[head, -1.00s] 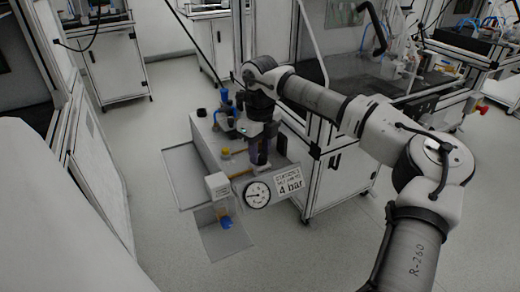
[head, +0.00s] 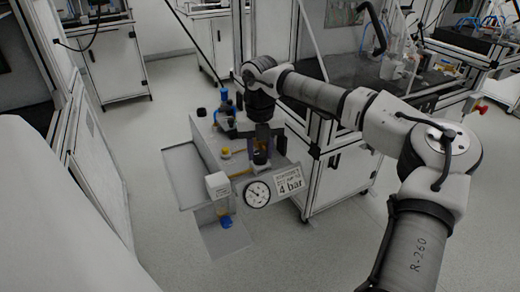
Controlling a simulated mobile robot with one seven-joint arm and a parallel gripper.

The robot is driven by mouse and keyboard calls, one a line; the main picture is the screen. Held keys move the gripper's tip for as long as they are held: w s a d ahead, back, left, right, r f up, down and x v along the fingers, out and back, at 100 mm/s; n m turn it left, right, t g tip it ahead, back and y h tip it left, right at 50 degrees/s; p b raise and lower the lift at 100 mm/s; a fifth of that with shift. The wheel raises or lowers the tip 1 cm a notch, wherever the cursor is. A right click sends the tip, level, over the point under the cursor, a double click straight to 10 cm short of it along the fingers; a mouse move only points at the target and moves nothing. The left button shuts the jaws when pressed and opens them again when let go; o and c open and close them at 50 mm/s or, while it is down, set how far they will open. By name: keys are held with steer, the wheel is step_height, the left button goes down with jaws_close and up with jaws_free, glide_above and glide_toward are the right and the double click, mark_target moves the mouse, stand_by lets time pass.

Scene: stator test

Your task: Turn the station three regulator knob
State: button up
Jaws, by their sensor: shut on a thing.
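My gripper (head: 262,142) reaches down from the end of my arm over the front of the station unit. It is shut on a dark knob (head: 260,158), which stands just behind the gauge. The fingers and the arm's wrist hide much of the knob. A round white pressure gauge (head: 257,193) faces forward below the gripper. Its needle points up and to the left. A white label (head: 289,182) reading "4 bar" is fixed to the right of the gauge; its smaller text is too small to read.
A white box (head: 217,183) stands left of the gauge, above a small bottle with a blue base (head: 226,222). Blue and black fittings (head: 226,105) stand behind the gripper, near a yellow knob (head: 225,153). A framed cabinet (head: 338,180) is close on the right. Open floor lies left.

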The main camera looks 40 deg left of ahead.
mark_target(260, 153)
steer(key=shift+r+m, duration=0.1)
steer(key=shift+m, duration=0.2)
steer(key=o, duration=1)
step_height(260, 153, up, 14)
steer(key=shift+p, duration=0.45)
